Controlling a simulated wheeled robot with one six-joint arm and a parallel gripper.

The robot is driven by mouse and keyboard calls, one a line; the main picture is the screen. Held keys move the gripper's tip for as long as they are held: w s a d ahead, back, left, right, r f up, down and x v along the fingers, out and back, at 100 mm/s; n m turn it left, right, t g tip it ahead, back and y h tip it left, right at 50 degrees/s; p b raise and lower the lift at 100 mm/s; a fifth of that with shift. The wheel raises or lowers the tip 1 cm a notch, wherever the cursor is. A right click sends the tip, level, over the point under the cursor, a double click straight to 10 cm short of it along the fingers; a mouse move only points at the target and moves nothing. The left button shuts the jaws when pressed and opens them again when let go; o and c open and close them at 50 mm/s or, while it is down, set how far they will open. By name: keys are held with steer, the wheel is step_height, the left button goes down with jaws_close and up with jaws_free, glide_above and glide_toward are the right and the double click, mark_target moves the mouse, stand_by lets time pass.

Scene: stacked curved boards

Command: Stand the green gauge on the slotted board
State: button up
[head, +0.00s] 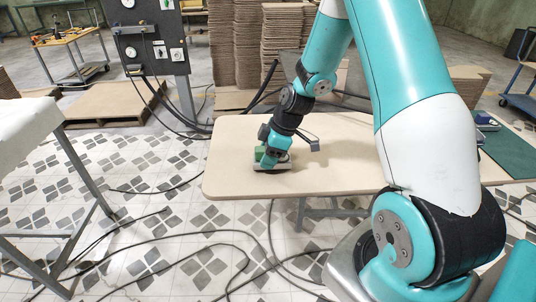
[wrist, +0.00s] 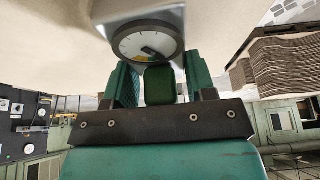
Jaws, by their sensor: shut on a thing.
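The green gauge (head: 260,153) shows in the head view as a small green shape at the end of my arm, low over the left part of the table. My gripper (head: 270,158) is there, mostly hidden by my own wrist. In the wrist view, a green block (wrist: 160,86) sits between the fingers of my gripper (wrist: 160,78), which is shut on it. A round white dial (wrist: 147,43) with a dark rim is just beyond the block. A grey metal surface (wrist: 172,17) lies behind the dial. I cannot clearly make out the slotted board or any contact with it.
The pale table (head: 225,180) has bare room left and right of my gripper. Stacked brown boards (head: 285,45) stand behind. Cables cross the tiled floor.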

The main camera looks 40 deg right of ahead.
steer(key=shift+f+b, duration=0.4)
steer(key=shift+f, duration=0.05)
steer(key=o, duration=1.1)
steer(key=v, duration=1.7)
steer(key=shift+r+b, duration=0.25)
steer(key=shift+b, duration=0.1)
steer(key=s+a+r+m+g, duration=0.1)
steer(key=s+a+r, duration=0.1)
steer(key=a, duration=0.5)
steer(key=s+a+r, duration=0.1)
steer(key=s+a, duration=0.1)
steer(key=a, duration=0.6)
steer(key=s+a+m+g, duration=0.1)
steer(key=s+a+m, duration=0.2)
steer(key=s+a, duration=0.8)
steer(key=s+r, duration=0.1)
steer(key=s, duration=0.3)
steer(key=shift+s+a+g, duration=0.15)
steer(key=shift+a+g, duration=0.15)
